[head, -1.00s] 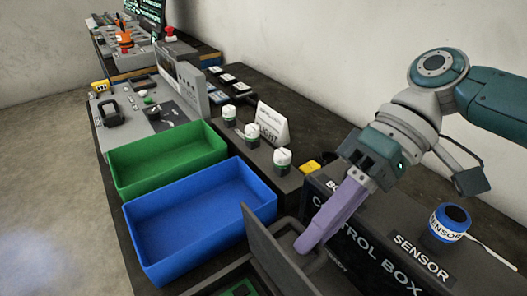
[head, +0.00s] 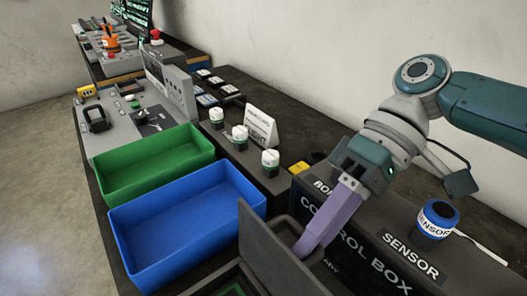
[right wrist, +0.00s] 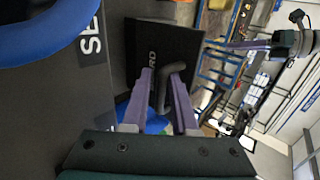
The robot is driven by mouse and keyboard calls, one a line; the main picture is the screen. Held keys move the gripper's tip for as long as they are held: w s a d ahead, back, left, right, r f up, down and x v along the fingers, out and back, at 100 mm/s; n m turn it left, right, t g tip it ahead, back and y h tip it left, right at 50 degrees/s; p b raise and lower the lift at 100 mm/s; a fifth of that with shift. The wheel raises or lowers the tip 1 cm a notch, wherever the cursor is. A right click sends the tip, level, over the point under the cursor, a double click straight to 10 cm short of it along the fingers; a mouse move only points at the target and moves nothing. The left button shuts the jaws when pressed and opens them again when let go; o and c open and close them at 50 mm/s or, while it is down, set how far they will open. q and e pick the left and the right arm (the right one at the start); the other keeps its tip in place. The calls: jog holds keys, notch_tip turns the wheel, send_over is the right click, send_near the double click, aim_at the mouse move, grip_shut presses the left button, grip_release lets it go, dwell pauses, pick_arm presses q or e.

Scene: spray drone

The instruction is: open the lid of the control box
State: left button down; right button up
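The dark grey lid (head: 276,256) of the control box stands raised at the bottom of the head view, with the box opening and part of a green board (head: 236,290) to its left. My right gripper (head: 312,243) is on the lid's right side, its purple fingers reaching down there. In the right wrist view a grey loop handle (right wrist: 174,84) lies between the fingers of my right gripper (right wrist: 163,80), which are apart. I cannot tell whether they touch it. My left gripper (right wrist: 250,45) seems to show small in the right wrist view; its opening is unclear.
A dark panel with a CONTROL BOX label (head: 352,243) stands right of the lid. A blue-and-white sensor (head: 437,219) is on top. A blue bin (head: 185,222) and a green bin (head: 152,163) stand left. Small white-topped bottles (head: 270,162) stand behind.

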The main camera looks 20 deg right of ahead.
jog(key=shift+o, duration=1)
jog(key=shift+r, duration=0.15)
jog(key=shift+w, duration=0.1)
jog(key=shift+d+r, duration=0.1)
jog(key=shift+d, duration=0.05)
jog(key=b+v, duration=0.1)
jog(key=v, duration=0.8)
jog(key=shift+d+r+b, duration=0.2)
jog(key=shift+d+b, duration=0.05)
jog(key=shift+b, duration=0.15)
